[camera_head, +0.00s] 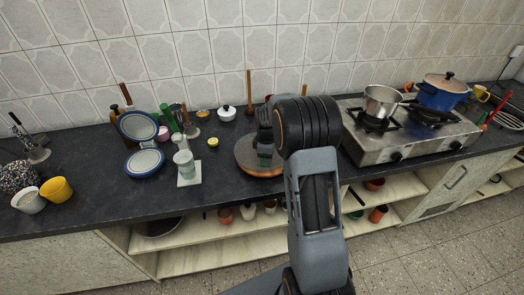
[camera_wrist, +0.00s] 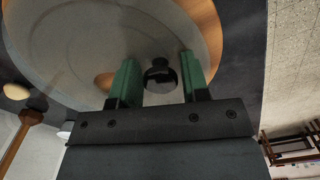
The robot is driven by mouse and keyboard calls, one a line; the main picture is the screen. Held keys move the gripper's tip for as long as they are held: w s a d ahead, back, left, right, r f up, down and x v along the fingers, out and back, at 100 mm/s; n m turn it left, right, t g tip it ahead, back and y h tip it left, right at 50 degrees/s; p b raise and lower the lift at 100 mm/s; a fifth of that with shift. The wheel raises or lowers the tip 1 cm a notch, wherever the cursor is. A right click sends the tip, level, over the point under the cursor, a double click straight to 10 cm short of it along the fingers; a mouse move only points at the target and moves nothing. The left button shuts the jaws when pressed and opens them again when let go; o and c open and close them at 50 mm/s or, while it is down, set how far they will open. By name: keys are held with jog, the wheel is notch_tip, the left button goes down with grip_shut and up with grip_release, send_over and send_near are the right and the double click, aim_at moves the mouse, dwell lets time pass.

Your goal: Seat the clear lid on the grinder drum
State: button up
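The clear lid (camera_wrist: 60,50) is a wide see-through disc with a dark round knob (camera_wrist: 160,78) in the wrist view. It lies over a round wooden board (camera_head: 272,173), whose brown shows through and around it. My gripper (camera_wrist: 158,62) is over the lid, its green fingers open on either side of the knob, with a narrow gap on each side. In the head view my gripper (camera_head: 265,152) is low over the board, partly behind my arm. A pale upright appliance (camera_head: 184,163) on a light base, left of the board, seems to be the grinder; its drum is hard to make out.
A steel gas stove (camera_head: 410,140) with a pot (camera_head: 382,101) and a blue pan (camera_head: 440,96) stands right of my arm. A yellow cup (camera_head: 56,190) is far left. The front counter strip is mostly clear.

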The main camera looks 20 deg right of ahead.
jog(key=c, duration=0.6)
jog(key=shift+c, duration=0.2)
jog(key=shift+r, duration=0.15)
